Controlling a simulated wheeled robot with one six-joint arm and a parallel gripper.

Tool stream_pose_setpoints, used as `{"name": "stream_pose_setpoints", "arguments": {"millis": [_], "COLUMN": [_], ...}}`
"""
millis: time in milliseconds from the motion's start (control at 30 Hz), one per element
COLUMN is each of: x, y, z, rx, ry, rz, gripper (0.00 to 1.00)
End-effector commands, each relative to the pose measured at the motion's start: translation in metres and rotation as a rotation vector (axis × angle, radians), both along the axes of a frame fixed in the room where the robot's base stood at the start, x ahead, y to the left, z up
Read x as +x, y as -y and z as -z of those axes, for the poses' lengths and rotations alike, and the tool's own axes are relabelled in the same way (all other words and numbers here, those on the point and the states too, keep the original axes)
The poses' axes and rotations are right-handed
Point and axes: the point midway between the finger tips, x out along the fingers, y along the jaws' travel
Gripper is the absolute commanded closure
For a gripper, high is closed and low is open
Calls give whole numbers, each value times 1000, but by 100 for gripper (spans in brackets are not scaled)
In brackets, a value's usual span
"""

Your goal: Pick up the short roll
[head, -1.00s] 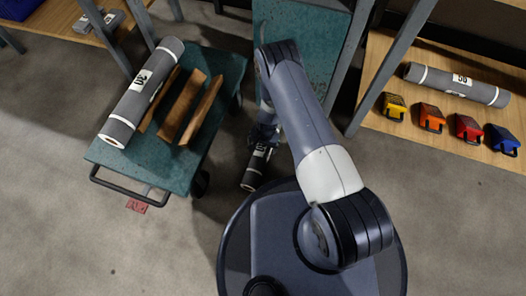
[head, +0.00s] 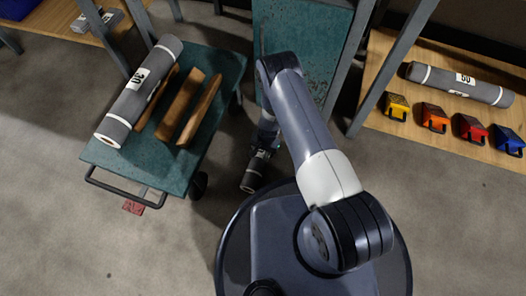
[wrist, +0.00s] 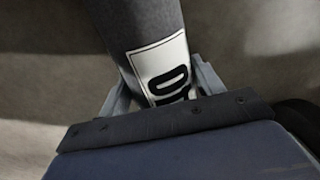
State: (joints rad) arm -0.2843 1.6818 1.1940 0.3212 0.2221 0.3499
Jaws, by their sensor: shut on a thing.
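The short roll (head: 251,180) is dark grey with a white label and a pale end. In the head view it hangs below my arm, partly hidden by my gripper (head: 263,150). In the wrist view the roll (wrist: 147,25) runs up from between the two fingers of my gripper (wrist: 160,85), its white label with black print at the jaws. My gripper is shut on the roll. Its lower part is hidden behind the gripper body in the wrist view. I cannot tell how far it is above the floor.
A teal cart (head: 120,160) at left carries a long grey roll (head: 140,92) and brown wooden wedges (head: 180,108). A wooden shelf (head: 385,60) at right holds another roll (head: 460,84) and several coloured blocks. A teal upright panel (head: 300,35) stands behind my arm.

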Motion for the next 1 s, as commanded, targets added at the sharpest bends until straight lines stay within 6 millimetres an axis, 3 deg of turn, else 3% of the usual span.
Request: {"name": "stream_pose_setpoints", "arguments": {"millis": [333,667,1000], "x": [0,1,8], "y": [0,1,8], "z": [0,-4,-31], "rx": [0,0,1], "ry": [0,0,1], "rz": [0,0,-1], "gripper": [72,72,72]}}
